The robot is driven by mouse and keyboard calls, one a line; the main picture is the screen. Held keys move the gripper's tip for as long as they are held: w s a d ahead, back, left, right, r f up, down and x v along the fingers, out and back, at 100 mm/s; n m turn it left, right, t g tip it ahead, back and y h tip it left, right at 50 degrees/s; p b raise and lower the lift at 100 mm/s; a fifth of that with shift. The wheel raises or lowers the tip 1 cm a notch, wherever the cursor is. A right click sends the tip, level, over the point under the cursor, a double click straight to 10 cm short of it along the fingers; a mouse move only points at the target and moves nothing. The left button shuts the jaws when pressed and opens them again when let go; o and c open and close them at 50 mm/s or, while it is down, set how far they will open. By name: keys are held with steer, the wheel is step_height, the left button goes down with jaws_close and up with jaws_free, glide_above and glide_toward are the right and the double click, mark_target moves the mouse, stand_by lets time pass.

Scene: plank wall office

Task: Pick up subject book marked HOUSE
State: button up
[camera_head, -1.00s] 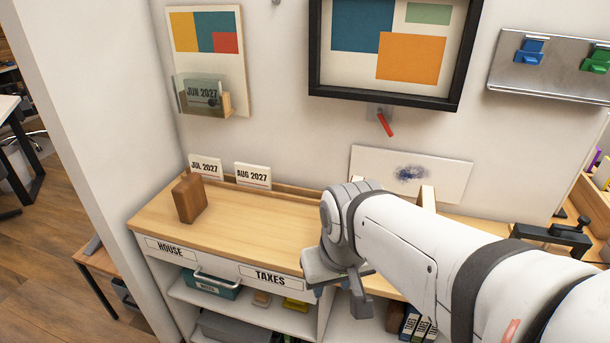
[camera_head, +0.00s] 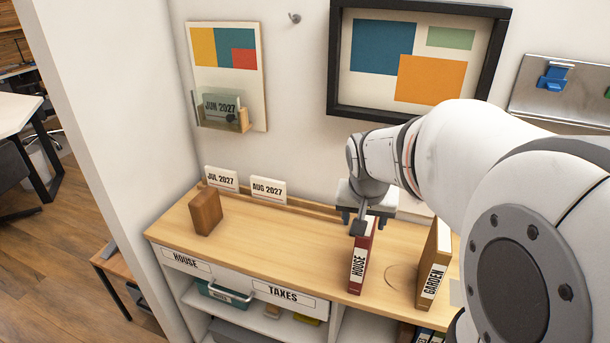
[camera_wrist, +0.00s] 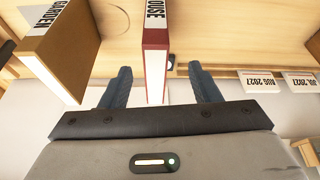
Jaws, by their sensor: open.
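The red book marked HOUSE (camera_head: 361,258) stands upright on the wooden counter top, its white label facing the front edge. It also shows in the wrist view (camera_wrist: 155,55), where its far end lies between my two open fingers. My gripper (camera_head: 365,222) is at the back upper part of the book in the head view. In the wrist view my gripper (camera_wrist: 158,88) has a visible gap between each finger and the book. I cannot tell how deep the book sits between the fingers.
A tan book marked GARDEN (camera_head: 434,265) stands to the right of the red book; it is close to one finger in the wrist view. A brown wooden block (camera_head: 205,212) and date cards (camera_head: 268,190) are at the left. The counter between (camera_head: 285,235) is clear.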

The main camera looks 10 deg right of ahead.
mark_target(368, 218)
steer(key=w+d, duration=0.1)
steer(key=w+d+m, duration=0.1)
steer(key=d, duration=0.1)
steer(key=shift+w+r, duration=0.3)
steer(key=shift+r, duration=0.1)
steer(key=shift+p+x, duration=0.3)
steer(key=shift+x, duration=0.65)
steer(key=w+f, duration=0.1)
steer(key=f, duration=0.1)
steer(key=w+d+f+p, duration=0.1)
steer(key=f, duration=0.1)
steer(key=shift+w, duration=0.35)
steer(key=shift+w+f, duration=0.15)
steer(key=shift+f, duration=0.4)
steer(key=shift+f+b, duration=0.25)
steer(key=shift+b, duration=0.15)
jaws_close()
steer(key=shift+h, duration=0.3)
